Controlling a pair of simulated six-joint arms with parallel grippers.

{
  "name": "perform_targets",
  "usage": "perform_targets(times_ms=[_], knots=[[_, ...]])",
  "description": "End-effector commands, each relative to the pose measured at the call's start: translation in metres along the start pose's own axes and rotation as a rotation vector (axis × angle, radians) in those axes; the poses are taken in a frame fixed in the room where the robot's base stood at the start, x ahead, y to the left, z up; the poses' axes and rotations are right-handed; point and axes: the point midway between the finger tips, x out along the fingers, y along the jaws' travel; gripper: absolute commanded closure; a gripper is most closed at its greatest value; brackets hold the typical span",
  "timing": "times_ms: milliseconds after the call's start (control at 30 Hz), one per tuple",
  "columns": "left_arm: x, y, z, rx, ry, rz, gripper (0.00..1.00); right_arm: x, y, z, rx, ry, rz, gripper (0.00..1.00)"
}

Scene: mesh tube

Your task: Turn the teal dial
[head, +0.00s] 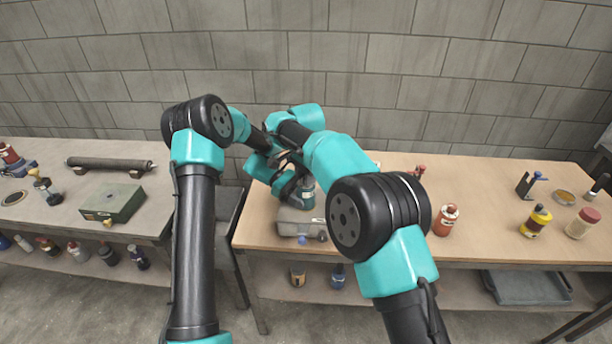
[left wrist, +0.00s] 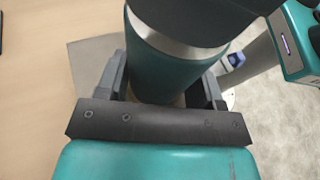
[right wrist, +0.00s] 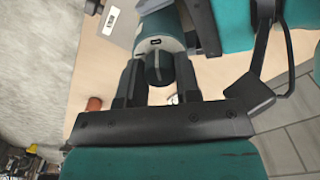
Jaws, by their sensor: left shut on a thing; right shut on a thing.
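A teal cylinder with a pale metal band (left wrist: 175,40) fills the space between the fingers of my left gripper (left wrist: 162,78), which is shut on its body. In the right wrist view, the teal dial (right wrist: 157,68), with a raised ridge and a pale collar, sits at the cylinder's end. My right gripper (right wrist: 159,76) is shut on this dial, one finger on each side. In the head view, the teal cylinder (head: 306,194) shows partly beside my arms above the right-hand table. Both grippers are mostly hidden there by my arm links.
A grey case (head: 291,222) stands close by on the wooden table (head: 480,190). A red bottle (head: 446,219), a yellow bottle (head: 536,221) and other small items stand to the right. A gap separates this table from the left table, which carries a green box (head: 112,202).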

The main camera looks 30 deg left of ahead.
Motion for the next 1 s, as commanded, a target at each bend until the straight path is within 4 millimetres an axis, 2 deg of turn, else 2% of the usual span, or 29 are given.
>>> perform_targets(times_ms=[167,600,900,933,1000], knots=[[0.0000,0.0000,0.0000,0.000,0.000,0.000,0.52,-0.0002,0.0000,0.0000,-0.022,0.000,0.000,0.93],[0.0000,0.0000,-0.0001,0.000,0.000,0.000,0.52,-0.0003,-0.0002,-0.0003,-0.267,0.001,0.001,0.93],[0.0001,-0.0001,0.0000,0.000,0.000,0.000,0.52,-0.0004,-0.0002,-0.0004,-0.275,0.001,0.001,0.93],[0.0001,-0.0001,0.0000,0.000,0.000,0.000,0.52,-0.0004,-0.0002,-0.0004,-0.275,0.001,0.001,0.67],[0.0001,-0.0001,0.0000,0.000,0.000,0.000,0.52,-0.0004,-0.0002,-0.0004,-0.274,0.001,0.001,0.60]])
